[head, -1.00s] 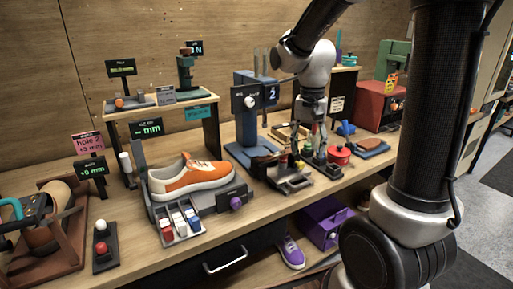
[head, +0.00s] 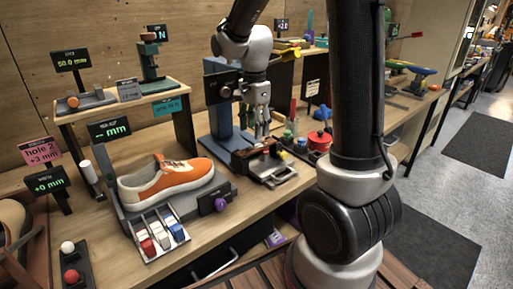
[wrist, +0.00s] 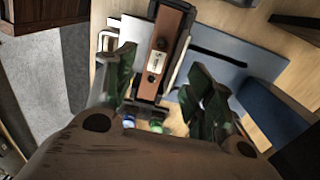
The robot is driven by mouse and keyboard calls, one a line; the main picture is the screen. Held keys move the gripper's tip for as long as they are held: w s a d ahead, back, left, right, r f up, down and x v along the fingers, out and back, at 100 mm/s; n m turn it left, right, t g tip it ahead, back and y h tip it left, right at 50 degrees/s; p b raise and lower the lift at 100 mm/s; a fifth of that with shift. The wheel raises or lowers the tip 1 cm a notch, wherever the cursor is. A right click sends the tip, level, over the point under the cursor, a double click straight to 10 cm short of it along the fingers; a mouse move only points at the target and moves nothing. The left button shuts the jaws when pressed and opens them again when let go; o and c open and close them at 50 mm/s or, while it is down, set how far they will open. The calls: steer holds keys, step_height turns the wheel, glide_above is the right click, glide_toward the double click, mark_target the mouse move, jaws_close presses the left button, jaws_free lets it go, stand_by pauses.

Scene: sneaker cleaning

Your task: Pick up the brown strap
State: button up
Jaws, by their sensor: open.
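A long brown strip (wrist: 170,30) with a small pale label plate, which looks like the brown strap, runs down the upper middle of the wrist view. It lies in a dark holder. My gripper (wrist: 162,88) is open, with a dark green finger on each side of the strip's near end and nothing visibly clamped. In the head view my gripper (head: 262,134) points down just above the small brown and black fixture (head: 248,158) at the foot of the blue press. I cannot tell whether the fingers touch it.
The blue press (head: 222,115) stands close behind my gripper. A red pot (head: 319,141) and small bottles stand to the right. An orange and white sneaker (head: 165,184) rests on a stand at left. Small colored caps (wrist: 155,127) show below the strip.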

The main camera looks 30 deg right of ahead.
mark_target(256, 146)
step_height(256, 146, down, 6)
steer(key=shift+s+d+r, duration=0.15)
steer(key=shift+r, duration=0.1)
steer(key=c, duration=1.1)
